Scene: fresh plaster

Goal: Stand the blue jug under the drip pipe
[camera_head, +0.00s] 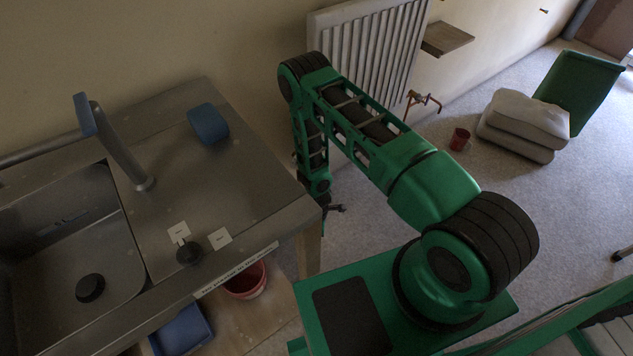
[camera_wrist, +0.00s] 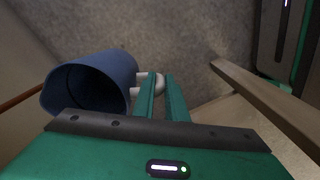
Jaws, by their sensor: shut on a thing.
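The blue jug (camera_wrist: 118,68) is in the wrist view, left of my gripper (camera_wrist: 161,82), its open mouth showing toward the camera. The green fingers are closed on its pale handle, which reaches between them. In the head view my gripper (camera_head: 338,208) hangs low beside the counter's right end; I cannot make out the jug there. A copper pipe with a tap-like fitting (camera_head: 422,99) comes out of the wall right of the radiator; it may be the drip pipe, but no drip is visible.
The metal counter (camera_head: 245,195) with sink fills the left, a blue block-like item (camera_head: 208,123) on it. A red bucket (camera_head: 245,282) and blue tray (camera_head: 182,330) are below. A small red pot (camera_head: 460,139) and stacked sacks (camera_head: 525,125) stand on the grey floor. A wooden leg (camera_wrist: 265,100) is close right.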

